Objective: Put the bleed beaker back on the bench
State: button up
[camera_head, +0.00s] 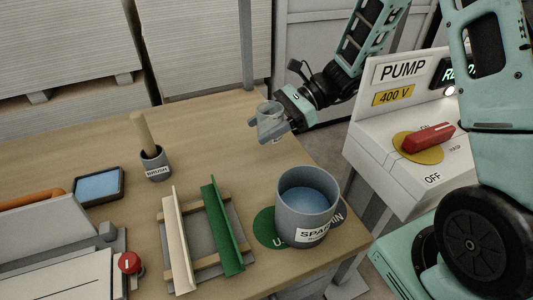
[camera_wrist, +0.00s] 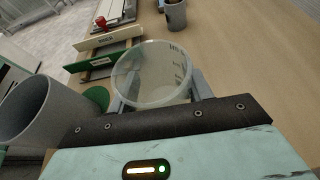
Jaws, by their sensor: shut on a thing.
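The bleed beaker is a small clear beaker with faint markings on its side. It shows large and seemingly empty in the wrist view (camera_wrist: 152,75), between my fingers. In the head view my gripper (camera_head: 268,124) is shut on the beaker (camera_head: 268,110) near the right part of the wooden bench (camera_head: 235,125). The beaker looks roughly upright. In the wrist view my gripper's fingers (camera_wrist: 155,92) flank the beaker. I cannot tell exactly how high its base is above the bench.
A grey bucket (camera_head: 305,222) of blue liquid stands at the bench's front right, by a green disc (camera_head: 267,228). A rack with green (camera_head: 222,226) and cream (camera_head: 178,238) rails lies left of it. A brush pot (camera_head: 154,165) stands behind. The pump box (camera_head: 390,140) is right.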

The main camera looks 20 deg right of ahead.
aim_at(267, 159)
jog(key=shift+f, duration=3.3)
jog(key=shift+f, duration=0.15)
jog(key=o, duration=1.1)
jog(key=shift+d+r, duration=0.2)
jog(key=shift+r, duration=0.05)
jog(key=v, duration=1.1)
jog(key=shift+d+r+b, duration=0.1)
jog(key=shift+d+b, duration=0.2)
